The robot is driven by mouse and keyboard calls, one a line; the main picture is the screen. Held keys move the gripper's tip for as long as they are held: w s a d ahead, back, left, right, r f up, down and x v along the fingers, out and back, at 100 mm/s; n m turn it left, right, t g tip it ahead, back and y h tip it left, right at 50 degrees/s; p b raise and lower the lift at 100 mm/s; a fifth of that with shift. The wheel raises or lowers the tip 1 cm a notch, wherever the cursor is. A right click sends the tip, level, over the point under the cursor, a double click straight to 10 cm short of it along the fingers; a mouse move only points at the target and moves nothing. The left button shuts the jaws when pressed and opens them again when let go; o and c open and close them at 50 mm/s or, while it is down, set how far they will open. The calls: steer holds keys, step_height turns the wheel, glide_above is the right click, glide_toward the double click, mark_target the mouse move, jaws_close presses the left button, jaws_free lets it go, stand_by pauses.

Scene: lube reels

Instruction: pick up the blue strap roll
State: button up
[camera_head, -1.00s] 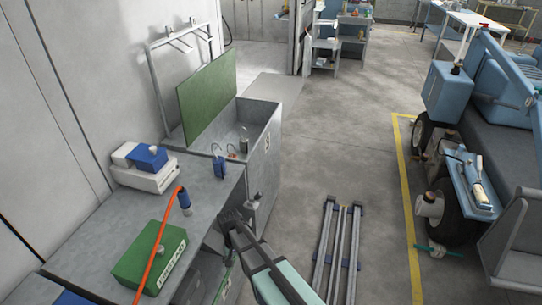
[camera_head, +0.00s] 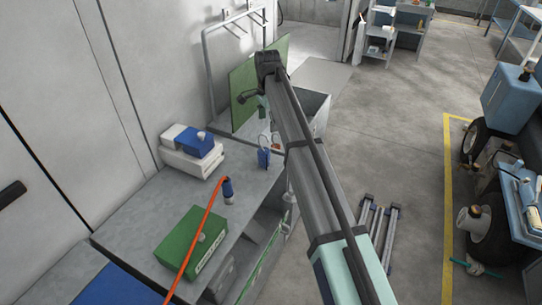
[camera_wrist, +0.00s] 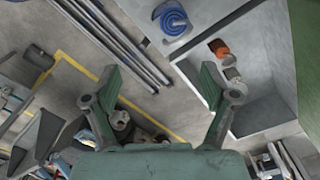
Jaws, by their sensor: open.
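The blue strap roll (camera_wrist: 172,18) shows as a blue coil on a grey surface at the top edge of the wrist view. In the head view, a small blue item (camera_head: 264,158) at the far right corner of the grey bench appears to be the same roll. My gripper (camera_wrist: 161,82) is open and empty, with its two green fingers spread wide. The roll lies beyond the fingertips, apart from them. In the head view my arm hides part of the bin, and the gripper itself is hard to make out there.
An orange reel (camera_wrist: 218,46) and a grey reel (camera_wrist: 231,73) lie near the roll. A green case (camera_head: 192,241), an orange hose (camera_head: 198,236) and a white-and-blue device (camera_head: 192,150) stand on the bench (camera_head: 130,221). The bin's green lid (camera_head: 243,92) stands up behind.

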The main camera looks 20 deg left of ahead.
step_height(320, 180, up, 4)
steer(key=a+f, duration=0.1)
steer(key=a, duration=0.2)
steer(key=p, duration=0.4)
glide_above(261, 151)
steer(key=f, duration=1.1)
steer(key=shift+s+d+f, duration=0.15)
steer(key=shift+s, duration=0.15)
steer(key=shift+w+f+p, duration=0.2)
steer(key=shift+f+p, duration=0.9)
steer(key=shift+f, duration=1.55)
jaws_close()
